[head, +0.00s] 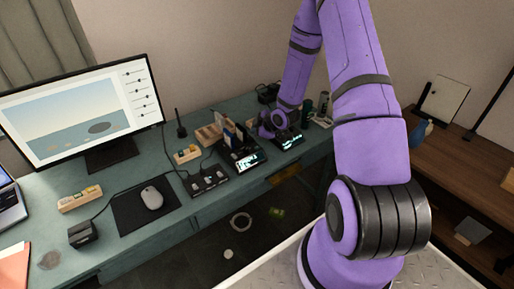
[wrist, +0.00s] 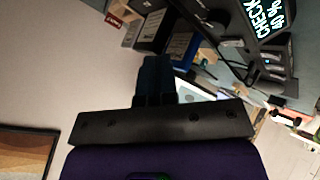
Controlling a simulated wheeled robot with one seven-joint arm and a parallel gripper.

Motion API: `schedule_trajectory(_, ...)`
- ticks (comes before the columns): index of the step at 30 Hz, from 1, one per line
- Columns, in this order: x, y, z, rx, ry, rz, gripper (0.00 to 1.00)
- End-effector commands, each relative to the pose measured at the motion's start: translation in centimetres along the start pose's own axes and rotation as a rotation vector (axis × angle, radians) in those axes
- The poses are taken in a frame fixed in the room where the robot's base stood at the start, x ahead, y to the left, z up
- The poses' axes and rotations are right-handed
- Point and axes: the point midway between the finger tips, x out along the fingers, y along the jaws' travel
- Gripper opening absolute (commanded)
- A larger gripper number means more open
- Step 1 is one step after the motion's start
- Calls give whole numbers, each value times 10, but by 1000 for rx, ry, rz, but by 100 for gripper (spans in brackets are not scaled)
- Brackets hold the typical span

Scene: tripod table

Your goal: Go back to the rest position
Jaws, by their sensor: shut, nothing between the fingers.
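My purple arm reaches over the teal desk (head: 215,205) in the head view. Its wrist end is low at the back right of the desk, close to devices with lit screens. My gripper's fingers are hard to make out there. In the wrist view my gripper (wrist: 155,66) shows as dark fingers close together, shut and empty. A device with a lit screen (wrist: 272,16) reading "CHECK" is at the upper right of the wrist view, to the right of the fingers. I cannot tell whether the fingers touch anything.
The desk holds a monitor (head: 85,110), a mouse (head: 152,198) on a dark pad, a knobbed box (head: 207,181), a lit-screen device (head: 247,160) and wooden holders (head: 187,154). A brown shelf (head: 465,140) stands at the right. The air above the desk's middle looks free.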

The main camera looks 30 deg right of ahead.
Motion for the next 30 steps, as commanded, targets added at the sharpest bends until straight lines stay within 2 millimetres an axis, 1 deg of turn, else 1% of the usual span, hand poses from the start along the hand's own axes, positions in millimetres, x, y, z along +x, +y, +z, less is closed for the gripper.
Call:
schedule_trajectory(10,0,1,0,0,-1,0,0)
schedule_trajectory(14,-9,8,-8,2,-18,2,0)
schedule_trajectory(17,-24,21,-22,14,-54,5,0)
schedule_trajectory(20,-46,35,-39,37,-103,9,0)
schedule_trajectory(24,-81,51,-64,81,-168,22,0)
schedule_trajectory(26,-96,56,-74,103,-194,27,0)
schedule_trajectory(30,-134,65,-99,162,-249,46,0)
